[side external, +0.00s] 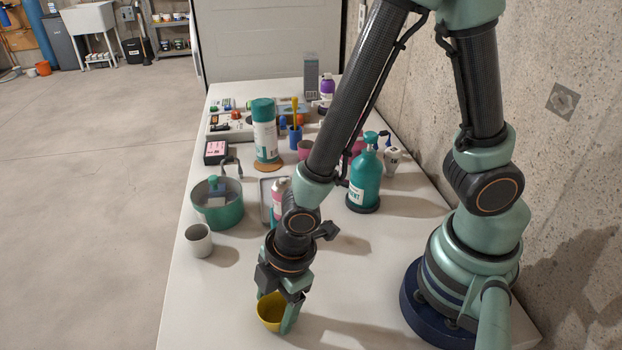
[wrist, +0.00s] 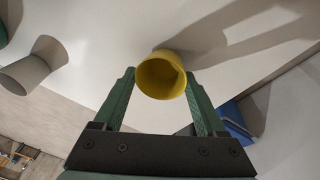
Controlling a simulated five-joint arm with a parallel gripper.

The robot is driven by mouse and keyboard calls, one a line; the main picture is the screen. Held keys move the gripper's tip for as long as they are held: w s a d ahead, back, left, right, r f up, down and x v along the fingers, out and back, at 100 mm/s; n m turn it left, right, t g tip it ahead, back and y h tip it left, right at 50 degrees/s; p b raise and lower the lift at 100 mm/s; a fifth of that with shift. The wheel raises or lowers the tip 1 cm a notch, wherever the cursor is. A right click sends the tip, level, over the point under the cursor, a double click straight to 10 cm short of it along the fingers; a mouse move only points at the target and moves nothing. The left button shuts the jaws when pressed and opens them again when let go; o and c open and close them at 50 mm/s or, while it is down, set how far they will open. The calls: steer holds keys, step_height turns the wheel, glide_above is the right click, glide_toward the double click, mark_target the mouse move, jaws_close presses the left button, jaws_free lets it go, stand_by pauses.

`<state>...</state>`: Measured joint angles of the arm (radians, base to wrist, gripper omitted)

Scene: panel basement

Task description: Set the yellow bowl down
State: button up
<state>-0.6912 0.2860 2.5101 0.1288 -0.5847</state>
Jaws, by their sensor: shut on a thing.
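The yellow bowl (side external: 271,311) is between the fingers of my gripper (side external: 280,311), low over the front part of the white table. My gripper is shut on the bowl, with one green finger on each side. In the wrist view the yellow bowl (wrist: 161,76) shows its open mouth toward the camera, between the two fingertips of my gripper (wrist: 160,78). The bowl looks tilted in the side view. I cannot tell whether its base touches the table.
A grey-white cup (side external: 198,241) stands to the left, with a green pot (side external: 217,204) behind it. A teal pump bottle (side external: 366,178) stands behind to the right. Bottles and trays crowd the back of the white table (side external: 225,310). Its front left is clear.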

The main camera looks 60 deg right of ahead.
steer(key=shift+f, duration=0.15)
steer(key=o, duration=1.3)
